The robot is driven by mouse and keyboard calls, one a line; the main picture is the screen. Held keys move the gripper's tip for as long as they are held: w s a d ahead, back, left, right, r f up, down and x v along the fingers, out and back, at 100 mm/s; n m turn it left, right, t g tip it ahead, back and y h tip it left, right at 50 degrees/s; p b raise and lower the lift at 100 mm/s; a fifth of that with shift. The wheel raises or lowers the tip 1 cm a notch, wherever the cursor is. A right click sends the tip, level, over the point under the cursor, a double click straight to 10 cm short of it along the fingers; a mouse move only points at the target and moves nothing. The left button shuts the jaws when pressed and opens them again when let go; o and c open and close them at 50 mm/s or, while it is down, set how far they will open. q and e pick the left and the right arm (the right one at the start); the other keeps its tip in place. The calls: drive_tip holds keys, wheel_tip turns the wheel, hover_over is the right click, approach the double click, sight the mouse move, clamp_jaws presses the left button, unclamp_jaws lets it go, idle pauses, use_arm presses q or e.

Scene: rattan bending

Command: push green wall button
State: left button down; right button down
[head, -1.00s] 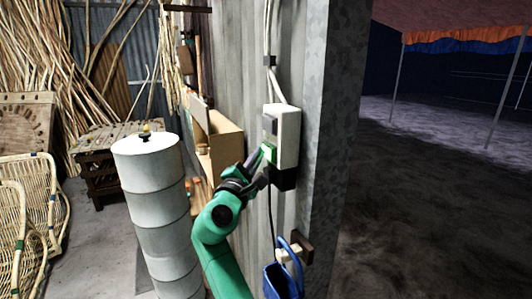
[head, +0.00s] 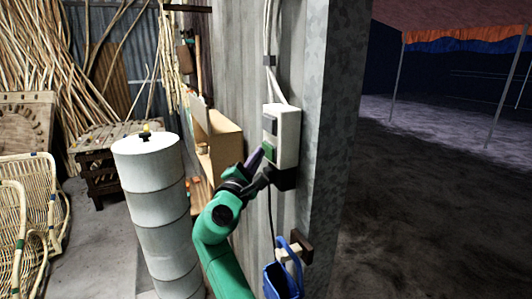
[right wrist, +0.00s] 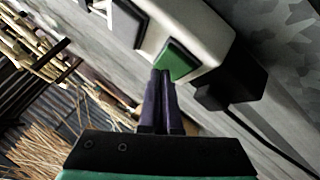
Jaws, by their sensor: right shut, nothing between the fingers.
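The green wall button (head: 269,152) is a square on the front of a pale switch box (head: 287,128) fixed to the grey wall. In the right wrist view the green button (right wrist: 177,60) fills the lower part of the box face. My right gripper (head: 259,160) is shut and empty, its dark fingers pointing up at the button. In the right wrist view the fingertips (right wrist: 163,74) end at the button's near edge; I cannot tell whether they touch it. My left gripper is not in view.
A grey square (right wrist: 158,38) sits beside the button on the box. A black block (head: 284,178) is below it. A blue object (head: 281,281) hangs lower on the wall. A white drum stack (head: 152,200) stands left of my right arm. Open dark ground lies right of the wall.

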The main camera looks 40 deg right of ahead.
drive_tip(key=w+a, duration=0.2)
drive_tip(key=a, duration=0.3)
drive_tip(key=shift+a+b, duration=0.3)
drive_tip(key=shift+a, duration=0.05)
drive_tip(key=shift+d, duration=0.1)
